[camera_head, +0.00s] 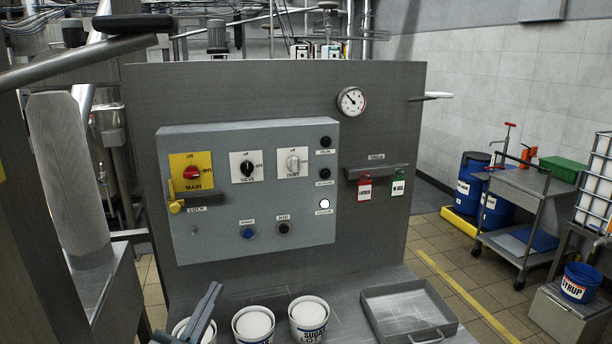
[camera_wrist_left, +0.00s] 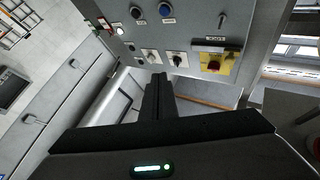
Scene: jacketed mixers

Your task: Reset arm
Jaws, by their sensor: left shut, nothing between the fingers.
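My left gripper (camera_head: 208,308) shows at the bottom of the head view, low in front of the control box and beside the white tubs. Its fingers are together and empty. In the left wrist view the closed fingers (camera_wrist_left: 158,95) point toward the panel, with clear space between them and the switches. The grey control box (camera_head: 265,225) carries a yellow MAIN switch (camera_head: 192,172) with a red knob, a SIEVE switch (camera_head: 245,167) and a DUST switch (camera_head: 292,161). A yellow piece (camera_head: 176,206) sits at the LOCK label. My right gripper is not in view.
White tubs (camera_head: 308,320) stand on the bench, next to a shallow metal tray (camera_head: 408,310). A trolley (camera_head: 516,205) and blue drums (camera_head: 470,182) stand at right.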

